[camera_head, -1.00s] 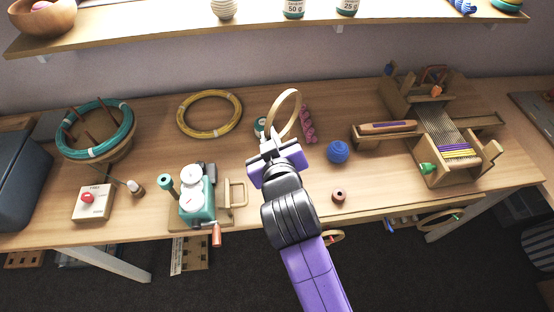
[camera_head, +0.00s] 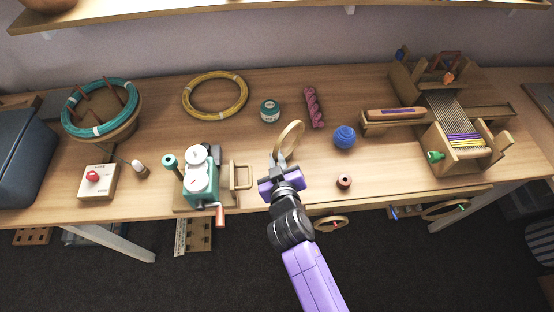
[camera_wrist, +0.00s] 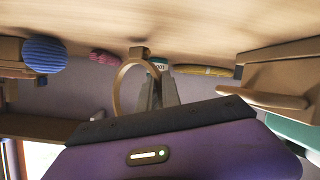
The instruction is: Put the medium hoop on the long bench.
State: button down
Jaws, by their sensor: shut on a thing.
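The wooden hoop (camera_head: 302,135) is a thin pale ring with a small clasp. It stands roughly upright at the end of my gripper (camera_head: 280,168), which is shut on its lower edge. In the head view they lie over the front middle of the long bench (camera_head: 228,130). The hoop also shows in the wrist view (camera_wrist: 118,88), with its clasp close to the wooden surface. I cannot tell whether it touches the bench. My gripper's fingers show in the wrist view (camera_wrist: 158,92), partly behind the hoop.
A teal winder (camera_head: 200,180) stands left of my gripper, with a brown spool (camera_head: 344,182) and blue yarn ball (camera_head: 344,137) to the right. A loom (camera_head: 455,130) fills the right.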

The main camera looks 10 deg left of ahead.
jog(key=shift+f, duration=0.35)
jog(key=shift+f, duration=0.2)
jog(key=c, duration=1.5)
grip_release()
jog(key=shift+c, duration=0.2)
jog(key=shift+r, duration=0.2)
jog(key=shift+s, duration=0.15)
jog(key=v, duration=1.1)
jog(key=shift+s+r, duration=0.25)
jog(key=shift+d, duration=0.15)
